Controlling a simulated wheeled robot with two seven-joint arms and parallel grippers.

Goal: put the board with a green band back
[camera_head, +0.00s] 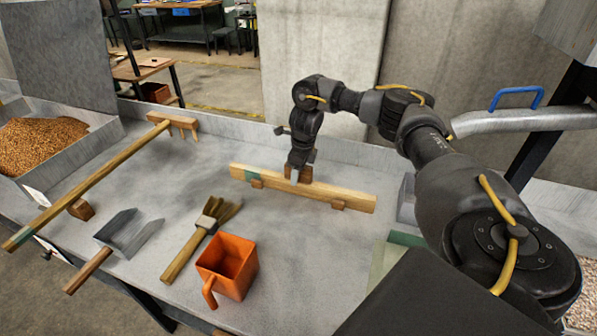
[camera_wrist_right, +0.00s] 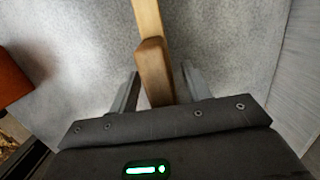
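The board with a green band (camera_head: 320,190) is a long pale wooden plank. It stands on edge on the grey table, its green band (camera_head: 250,176) near its left end. Small wooden blocks (camera_head: 338,204) show at its front face. A brown grip block (camera_head: 305,174) sits at its top middle. My right gripper (camera_head: 297,172) points down at this block. In the right wrist view, the open fingers (camera_wrist_right: 161,72) stand on either side of the grip block (camera_wrist_right: 153,68), with gaps showing. The board (camera_wrist_right: 147,18) runs away beyond it. My left gripper is out of view.
Left of the board lie a brush (camera_head: 200,238), an orange square cup (camera_head: 228,266), a metal scoop (camera_head: 128,232) and a long wooden rake (camera_head: 100,180). A grain bin (camera_head: 95,138) is at far left. A blue-handled metal pipe (camera_head: 525,120) is at right.

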